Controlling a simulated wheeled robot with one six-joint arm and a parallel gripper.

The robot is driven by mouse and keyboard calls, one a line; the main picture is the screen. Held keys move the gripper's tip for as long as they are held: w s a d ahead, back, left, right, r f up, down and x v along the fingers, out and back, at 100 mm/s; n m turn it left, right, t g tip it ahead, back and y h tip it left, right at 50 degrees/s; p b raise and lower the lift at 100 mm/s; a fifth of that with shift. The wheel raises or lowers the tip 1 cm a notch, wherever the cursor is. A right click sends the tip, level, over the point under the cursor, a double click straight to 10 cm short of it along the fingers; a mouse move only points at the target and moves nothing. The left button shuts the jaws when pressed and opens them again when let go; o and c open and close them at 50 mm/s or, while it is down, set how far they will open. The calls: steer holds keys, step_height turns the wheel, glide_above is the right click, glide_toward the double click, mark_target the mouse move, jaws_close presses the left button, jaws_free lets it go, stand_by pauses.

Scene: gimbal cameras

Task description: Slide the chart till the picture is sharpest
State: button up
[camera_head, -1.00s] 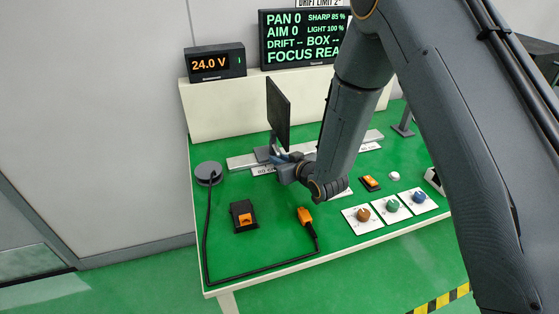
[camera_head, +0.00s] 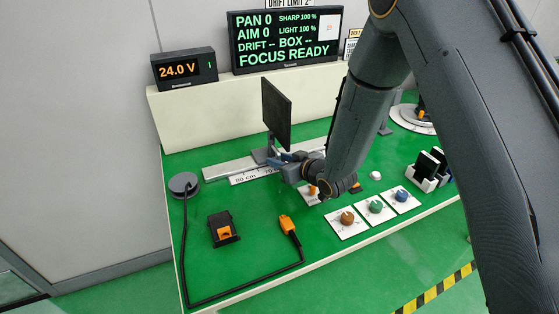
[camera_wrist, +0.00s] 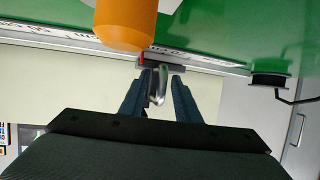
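The chart (camera_head: 276,112) is a dark upright panel, seen from its back, on a carriage on the pale rail (camera_head: 222,170). The carriage is near the 80 cm end of the scale (camera_head: 255,177). My gripper (camera_head: 283,162) is at the carriage, partly hidden by my arm. In the wrist view my two fingers (camera_wrist: 161,80) stand apart on either side of a metal handle (camera_wrist: 158,88). A gap shows at the right finger, and the handle lies close to the left one. The monitor (camera_head: 286,40) reads SHARP 100 %, LIGHT 100 % and FOCUS READY.
Brown, green and blue knobs (camera_head: 375,207) stand on the front right of the bench. An orange plug with a black cable (camera_head: 288,225) and an orange-black switch box (camera_head: 224,230) lie in front. A large orange cylinder (camera_wrist: 127,22) looms close in the wrist view.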

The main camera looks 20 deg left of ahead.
steer(key=b+v, duration=0.1)
steer(key=v, duration=0.6)
steer(key=shift+s+d+r, duration=0.15)
steer(key=shift+s+d, duration=0.1)
steer(key=shift+d, duration=0.05)
